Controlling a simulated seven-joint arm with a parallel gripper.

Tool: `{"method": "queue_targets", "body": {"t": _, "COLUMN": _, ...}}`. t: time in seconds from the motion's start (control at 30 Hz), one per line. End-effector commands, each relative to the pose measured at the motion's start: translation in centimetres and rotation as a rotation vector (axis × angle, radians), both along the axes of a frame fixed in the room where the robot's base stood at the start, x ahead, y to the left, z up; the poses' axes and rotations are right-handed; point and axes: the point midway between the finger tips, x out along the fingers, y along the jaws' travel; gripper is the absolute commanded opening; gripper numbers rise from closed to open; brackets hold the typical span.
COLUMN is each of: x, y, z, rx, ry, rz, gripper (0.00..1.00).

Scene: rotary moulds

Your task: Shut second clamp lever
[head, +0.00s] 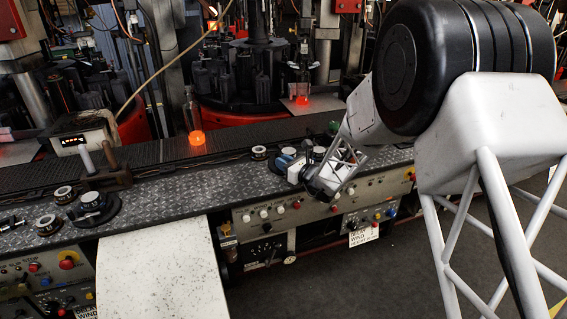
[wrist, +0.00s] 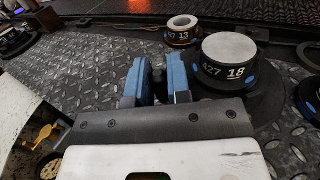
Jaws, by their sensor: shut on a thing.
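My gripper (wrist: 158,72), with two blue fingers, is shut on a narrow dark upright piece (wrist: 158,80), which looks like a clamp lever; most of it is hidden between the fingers. Just right of the fingers stands a black round mould (wrist: 228,75) with a pale grey top and the marking 427 18, on a dark round base. In the head view my gripper (head: 290,158) is low over the patterned metal deck, beside a round mould (head: 318,153). The lever cannot be made out there.
A smaller ring-shaped mould (wrist: 182,28) marked 427 13 stands behind. Bare deck lies left of my gripper.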

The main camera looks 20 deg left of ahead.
Motion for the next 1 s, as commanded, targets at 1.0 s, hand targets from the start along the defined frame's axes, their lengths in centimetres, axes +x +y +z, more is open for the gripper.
{"method": "queue_targets", "body": {"t": 1.0, "x": -1.0, "y": -2.5, "z": -0.1, "rx": -0.001, "ry": 0.000, "rz": 0.629, "gripper": 0.00}}
